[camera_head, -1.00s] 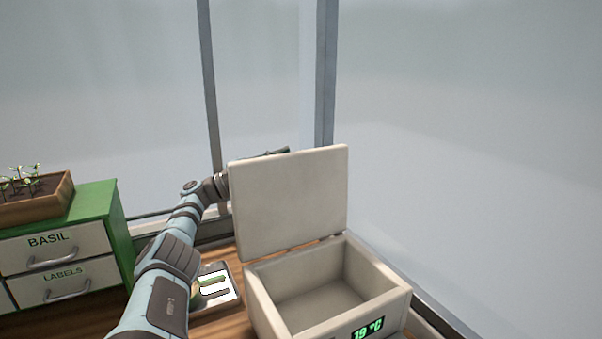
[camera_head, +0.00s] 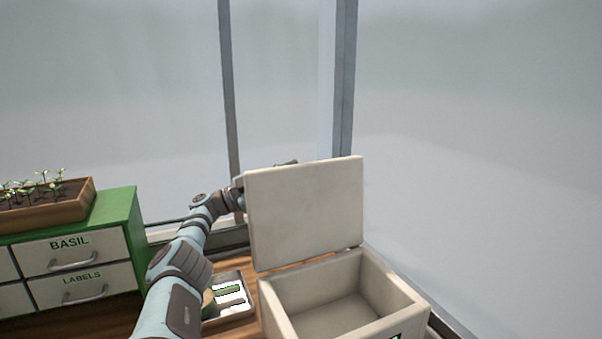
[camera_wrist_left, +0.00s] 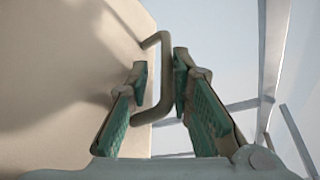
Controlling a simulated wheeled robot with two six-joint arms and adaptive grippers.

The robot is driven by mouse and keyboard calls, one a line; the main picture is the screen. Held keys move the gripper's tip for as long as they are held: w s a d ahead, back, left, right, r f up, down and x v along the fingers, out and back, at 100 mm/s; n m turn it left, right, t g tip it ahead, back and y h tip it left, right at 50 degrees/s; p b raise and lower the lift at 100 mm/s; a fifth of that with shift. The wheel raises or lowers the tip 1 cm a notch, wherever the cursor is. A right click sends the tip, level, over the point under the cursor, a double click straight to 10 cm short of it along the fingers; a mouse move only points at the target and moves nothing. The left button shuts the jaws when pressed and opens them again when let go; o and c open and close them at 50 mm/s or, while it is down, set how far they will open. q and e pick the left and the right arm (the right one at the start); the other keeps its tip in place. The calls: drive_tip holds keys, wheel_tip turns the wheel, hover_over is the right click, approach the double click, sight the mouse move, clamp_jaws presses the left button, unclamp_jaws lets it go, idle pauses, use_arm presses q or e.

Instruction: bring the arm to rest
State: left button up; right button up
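My left arm (camera_head: 180,270) reaches in from the lower left to behind the raised lid (camera_head: 305,210) of a cream box (camera_head: 385,290). The lid hides most of my left gripper in the head view. In the left wrist view my left gripper (camera_wrist_left: 160,78) has its two teal-padded fingers apart. A bent handle bar (camera_wrist_left: 165,68) on the pale lid panel (camera_wrist_left: 60,90) lies between the fingertips, close to the right finger, with a gap to the left one. My right gripper is in neither view.
A green cabinet (camera_head: 122,215) with drawers marked BASIL and LABELS stands at left, a seedling planter (camera_head: 45,212) on top. A metal tray (camera_head: 243,310) lies between my arm and the open, empty box. Window posts (camera_head: 343,90) rise behind.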

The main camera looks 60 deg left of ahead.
sight(273, 183)
use_arm(q)
drive_tip(key=v, duration=0.5)
drive_tip(key=shift+w+d, duration=0.1)
idle(0.3)
